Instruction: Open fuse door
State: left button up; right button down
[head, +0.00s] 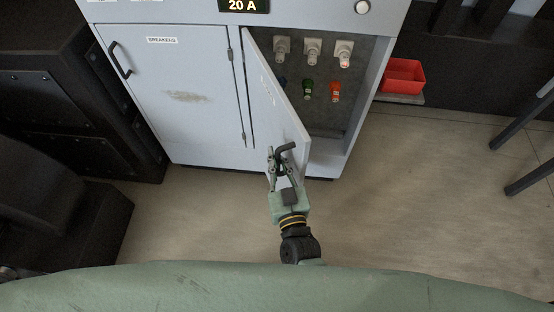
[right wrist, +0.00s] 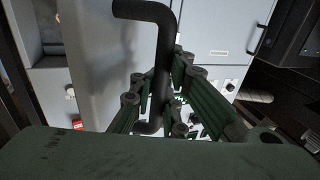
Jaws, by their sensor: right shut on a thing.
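The fuse door (head: 273,95) stands part-way open in the head view, hinged at its left and swung out toward me. Its dark bent handle (head: 288,147) is near its free lower edge. My right gripper (head: 280,160) is shut on that handle. In the right wrist view the handle (right wrist: 160,60) runs between the fingers of the gripper (right wrist: 160,100). A dark blue item there is mostly hidden by the door. My left gripper is not in view.
The closed breakers door (head: 180,95) is to the left, with its own handle (head: 120,60). A red bin (head: 403,76) sits to the right of the cabinet. Dark equipment stands at the far left. Dark legs (head: 525,150) stand at the right. The floor between is clear.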

jog(key=c, duration=2.1)
grip_release()
jog(key=shift+s+d+f, duration=0.15)
jog(key=shift+s+f, duration=0.15)
jog(key=shift+f, duration=0.1)
jog(key=o, duration=0.3)
jog(key=shift+s+r, duration=0.15)
jog(key=shift+r, duration=0.15)
jog(key=shift+o, duration=0.2)
jog(key=shift+w, duration=0.2)
jog(key=v, duration=1.2)
